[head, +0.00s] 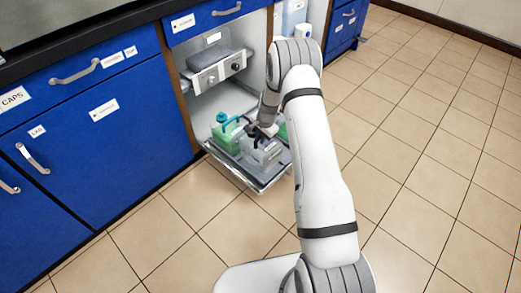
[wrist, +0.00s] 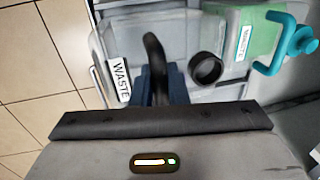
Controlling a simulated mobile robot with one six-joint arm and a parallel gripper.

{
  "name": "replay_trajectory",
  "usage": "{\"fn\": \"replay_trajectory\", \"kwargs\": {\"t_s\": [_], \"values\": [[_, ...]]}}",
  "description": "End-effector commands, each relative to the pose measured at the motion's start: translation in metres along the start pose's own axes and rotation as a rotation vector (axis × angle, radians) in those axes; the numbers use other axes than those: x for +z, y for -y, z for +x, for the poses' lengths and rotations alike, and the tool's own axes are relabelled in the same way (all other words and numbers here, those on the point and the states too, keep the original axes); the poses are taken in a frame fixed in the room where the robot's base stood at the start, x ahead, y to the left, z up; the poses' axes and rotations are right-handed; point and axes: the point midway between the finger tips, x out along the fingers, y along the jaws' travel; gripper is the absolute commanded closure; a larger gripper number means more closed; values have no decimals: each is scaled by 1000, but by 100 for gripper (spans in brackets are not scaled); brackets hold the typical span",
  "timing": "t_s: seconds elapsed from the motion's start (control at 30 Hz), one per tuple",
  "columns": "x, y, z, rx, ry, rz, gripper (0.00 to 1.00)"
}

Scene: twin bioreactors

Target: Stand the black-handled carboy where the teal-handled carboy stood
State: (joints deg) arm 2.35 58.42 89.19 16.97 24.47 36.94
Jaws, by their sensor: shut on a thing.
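The black-handled carboy is a clear, greyish jug (head: 263,153) at the front of the pull-out tray. In the wrist view its black handle (wrist: 152,50) stands between my fingers, with a black cap (wrist: 206,68) and a WASTE label (wrist: 119,80) beside it. My gripper (head: 262,131) is shut on that handle from above; its fingers also show in the wrist view (wrist: 160,86). I cannot tell whether the jug rests on the tray or is slightly raised. The teal-handled carboy (head: 226,137), holding green liquid, stands to its left; in the wrist view it is at upper right (wrist: 258,40).
The tray (head: 246,179) sticks out of the open cabinet bay under a grey unit with knobs (head: 217,70). A green patch (head: 283,131) shows beside my arm, mostly hidden. Blue cabinets (head: 95,125) stand left. The tiled floor (head: 420,150) is clear.

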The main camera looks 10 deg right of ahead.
Motion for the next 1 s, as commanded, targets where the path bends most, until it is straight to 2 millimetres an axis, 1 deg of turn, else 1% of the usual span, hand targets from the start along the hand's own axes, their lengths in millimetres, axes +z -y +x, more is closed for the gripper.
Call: {"fn": "replay_trajectory", "kwargs": {"t_s": [0.03, 0.17, 0.33, 0.4, 0.6, 0.73, 0.77, 1.0], "values": [[0, -1, 9, -1, 0, 0, 100], [0, -3, 20, -1, 0, -1, 100], [0, -8, 44, 0, 0, -3, 100], [0, -9, 47, -1, -1, -3, 100], [0, -8, 46, -1, -1, -3, 100], [1, -9, 50, -1, 0, -3, 100], [1, -9, 48, -1, 0, -3, 84], [1, -8, 48, -1, 0, -4, 65]]}}
